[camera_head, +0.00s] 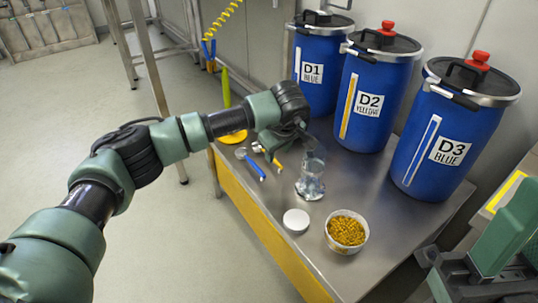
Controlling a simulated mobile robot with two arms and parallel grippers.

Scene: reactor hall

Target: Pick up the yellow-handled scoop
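The yellow-handled scoop (277,164) lies on the steel bench, its handle pointing toward the front right. A blue-handled scoop (255,170) lies just left of it. My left gripper (299,133) is over the bench, a little behind and right of the yellow handle, and looks apart from it. Its fingers are small and dark in this view, so their opening is unclear. My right gripper (434,271) is at the lower right, off the bench's right end, far from the scoops; its finger opening is unclear.
Blue drums D1 (313,87), D2 (362,112) and D3 (438,142) stand along the bench's back. A clear jar (311,180), a white lid (296,220) and a tub of yellow pellets (346,232) stand right of the scoops. A yellow disc (233,137) lies at the left.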

